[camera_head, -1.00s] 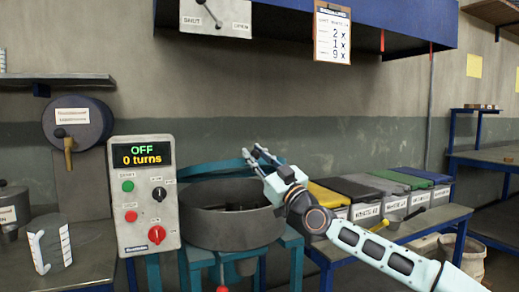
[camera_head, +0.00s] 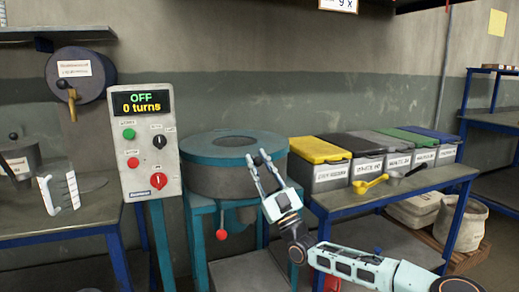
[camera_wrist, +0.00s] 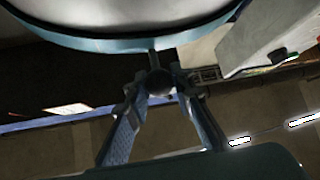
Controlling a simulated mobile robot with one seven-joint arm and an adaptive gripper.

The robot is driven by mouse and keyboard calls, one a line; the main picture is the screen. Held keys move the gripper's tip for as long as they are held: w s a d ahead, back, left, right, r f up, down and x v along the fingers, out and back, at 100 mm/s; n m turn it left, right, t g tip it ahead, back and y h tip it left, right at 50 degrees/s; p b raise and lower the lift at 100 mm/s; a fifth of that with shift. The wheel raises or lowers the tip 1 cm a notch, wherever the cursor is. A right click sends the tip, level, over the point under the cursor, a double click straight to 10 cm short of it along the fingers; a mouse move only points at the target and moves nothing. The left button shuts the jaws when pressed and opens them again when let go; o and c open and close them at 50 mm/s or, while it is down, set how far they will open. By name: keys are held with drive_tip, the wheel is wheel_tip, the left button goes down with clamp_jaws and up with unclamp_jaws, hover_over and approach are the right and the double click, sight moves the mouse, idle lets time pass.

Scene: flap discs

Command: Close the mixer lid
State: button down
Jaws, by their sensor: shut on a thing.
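The mixer is a grey drum (camera_head: 215,182) on a teal stand. Its teal lid (camera_head: 200,148) lies over the top of the drum and looks level; I cannot tell whether a thin gap is left at the rim. My gripper (camera_head: 259,160) is at the front right edge of the lid. In the wrist view my gripper (camera_wrist: 159,88) is shut on the dark round knob (camera_wrist: 159,80) of the lid handle. The teal lid rim (camera_wrist: 110,44) curves just beyond the knob there.
A control panel (camera_head: 148,150) reading OFF and 0 turns stands left of the drum. A red-knobbed lever (camera_head: 221,234) hangs below the drum. Lidded bins (camera_head: 320,150) and a yellow scoop (camera_head: 370,185) sit on the bench at right.

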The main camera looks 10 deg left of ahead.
drive_tip(key=shift+f, duration=0.8)
drive_tip(key=c, duration=1.7)
unclamp_jaws()
drive_tip(key=shift+f, duration=0.1)
drive_tip(key=shift+o, duration=0.2)
drive_tip(key=shift+r, duration=0.2)
drive_tip(key=v, duration=1.2)
drive_tip(key=shift+f, duration=0.2)
drive_tip(key=shift+w+a, duration=0.1)
drive_tip(key=shift+a, duration=0.05)
